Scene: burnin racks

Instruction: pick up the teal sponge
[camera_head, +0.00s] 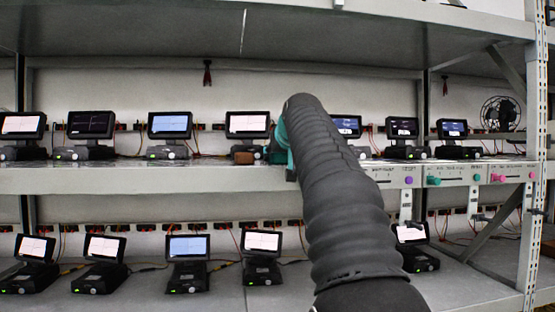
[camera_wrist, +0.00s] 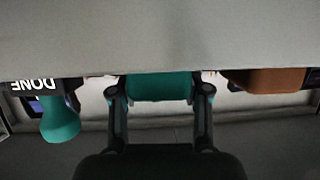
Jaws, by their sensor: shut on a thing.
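In the wrist view, a teal block, the sponge (camera_wrist: 160,87), sits between the two dark fingers of my gripper (camera_wrist: 160,96). The fingers are shut on its sides. Its upper part in that picture is cut off by a broad grey surface. In the head view my black, ribbed arm reaches up to the upper shelf and hides my gripper. A teal patch shows beside the arm's end there, but I cannot tell whether it is the sponge or part of my arm.
A brown block (camera_head: 245,153) lies on the upper shelf (camera_head: 150,178), left of my arm; the wrist view shows it at right (camera_wrist: 265,80). A teal rounded thing (camera_wrist: 60,121) and an upside-down "DONE" label are at left there. Several small monitors line both shelves.

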